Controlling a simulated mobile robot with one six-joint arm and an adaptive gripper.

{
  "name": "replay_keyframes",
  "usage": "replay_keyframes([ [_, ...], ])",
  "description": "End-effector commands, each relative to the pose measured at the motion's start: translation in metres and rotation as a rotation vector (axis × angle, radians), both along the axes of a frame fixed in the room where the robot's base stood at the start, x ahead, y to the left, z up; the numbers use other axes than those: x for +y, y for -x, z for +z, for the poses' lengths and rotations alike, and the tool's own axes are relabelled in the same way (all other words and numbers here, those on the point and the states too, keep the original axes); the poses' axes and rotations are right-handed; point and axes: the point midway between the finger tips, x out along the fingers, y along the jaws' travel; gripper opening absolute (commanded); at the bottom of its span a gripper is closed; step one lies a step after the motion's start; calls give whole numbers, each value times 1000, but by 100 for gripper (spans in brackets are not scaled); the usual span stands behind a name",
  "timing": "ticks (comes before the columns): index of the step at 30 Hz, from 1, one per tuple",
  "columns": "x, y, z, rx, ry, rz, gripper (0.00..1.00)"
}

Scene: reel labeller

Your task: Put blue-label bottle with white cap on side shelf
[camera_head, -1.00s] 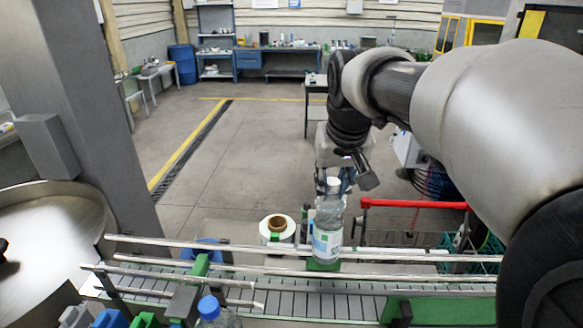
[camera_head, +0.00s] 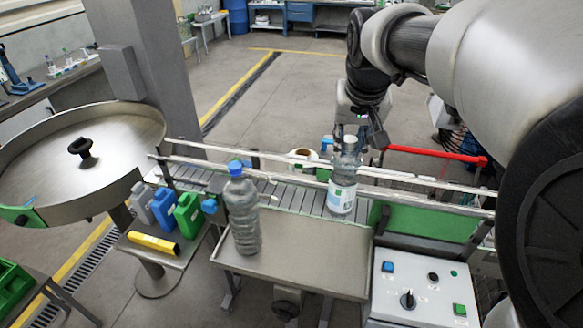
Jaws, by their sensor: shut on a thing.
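A clear bottle (camera_head: 343,181) with a white, blue and green label stands upright at the conveyor (camera_head: 300,200), between its guide rails. Its cap is hidden at my gripper (camera_head: 347,145), which is shut on the bottle's top from above. I cannot tell whether the bottle's base touches the belt. A grey metal side shelf (camera_head: 312,262) lies in front of the conveyor. A clear ribbed bottle with a blue cap (camera_head: 243,212) stands upright at the shelf's left end.
A control panel (camera_head: 425,285) stands right of the shelf. A round steel turntable (camera_head: 45,165) and small coloured jugs (camera_head: 187,213) are on the left. A label roll (camera_head: 302,157) and a red bar (camera_head: 430,153) lie behind the conveyor. The shelf's middle and right are clear.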

Motion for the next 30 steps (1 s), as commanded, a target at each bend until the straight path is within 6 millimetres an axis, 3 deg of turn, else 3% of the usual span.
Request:
replay_keyframes([
  [5,0,0,-20,3,-1,-3,0],
  [18,0,-1,-130,3,-1,-3,0],
  [30,0,-1,-175,2,0,-3,0],
])
